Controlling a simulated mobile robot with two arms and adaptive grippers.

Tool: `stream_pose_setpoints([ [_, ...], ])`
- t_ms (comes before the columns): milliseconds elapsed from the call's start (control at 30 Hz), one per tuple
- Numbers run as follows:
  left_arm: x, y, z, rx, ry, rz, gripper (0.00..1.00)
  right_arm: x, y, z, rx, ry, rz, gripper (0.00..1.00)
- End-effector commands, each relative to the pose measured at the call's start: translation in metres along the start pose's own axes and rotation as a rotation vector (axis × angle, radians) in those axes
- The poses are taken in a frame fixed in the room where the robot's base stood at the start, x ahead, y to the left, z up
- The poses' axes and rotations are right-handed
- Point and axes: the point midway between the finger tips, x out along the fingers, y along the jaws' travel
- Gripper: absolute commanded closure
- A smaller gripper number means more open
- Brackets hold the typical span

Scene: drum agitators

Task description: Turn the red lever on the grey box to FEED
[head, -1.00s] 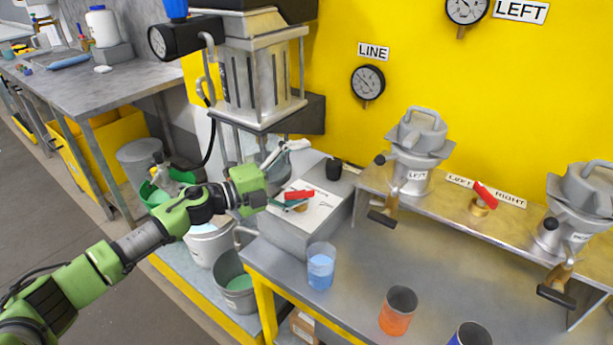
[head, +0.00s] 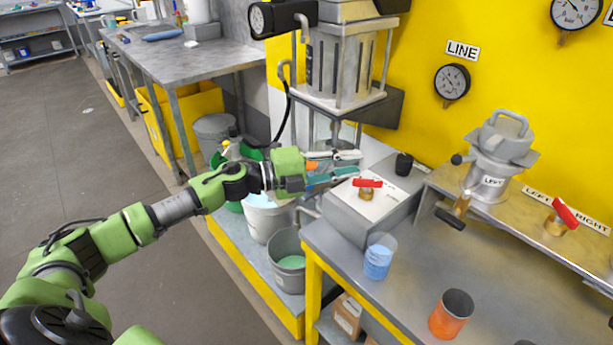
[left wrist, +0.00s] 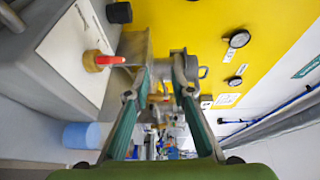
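The grey box (head: 340,218) stands at the left end of the metal bench. Its white top plate (head: 385,208) has print too small to read. The red lever (head: 368,183) sits on a brass stem on that plate and lies roughly sideways in the head view. In the left wrist view the red lever (left wrist: 108,60) is left of the fingers, apart from them. My left gripper (head: 352,166) is open and empty, just behind and left of the lever. Its spread fingers (left wrist: 162,78) show nothing between them. My right gripper is not in view.
A black knob (head: 403,164) stands behind the plate. A blue cup (head: 379,257) and an orange cup (head: 451,314) stand in front on the bench. The caged agitator (head: 340,65) rises behind the gripper. Another red lever (head: 564,214) is on the shelf at right.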

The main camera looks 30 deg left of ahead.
Motion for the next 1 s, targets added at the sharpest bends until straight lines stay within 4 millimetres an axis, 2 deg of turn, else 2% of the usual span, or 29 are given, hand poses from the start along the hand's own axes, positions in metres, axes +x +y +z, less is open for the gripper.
stream_pose_setpoints([
  [333,-0.025,0.008,-0.003,-0.003,0.003,0.006,0.78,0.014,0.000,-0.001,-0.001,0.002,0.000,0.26],
  [833,-0.060,0.011,-0.004,-0.005,0.002,0.006,0.78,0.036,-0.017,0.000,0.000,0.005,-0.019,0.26],
  [1000,-0.071,0.012,-0.006,-0.003,0.004,0.007,0.78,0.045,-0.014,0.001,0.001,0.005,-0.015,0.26],
])
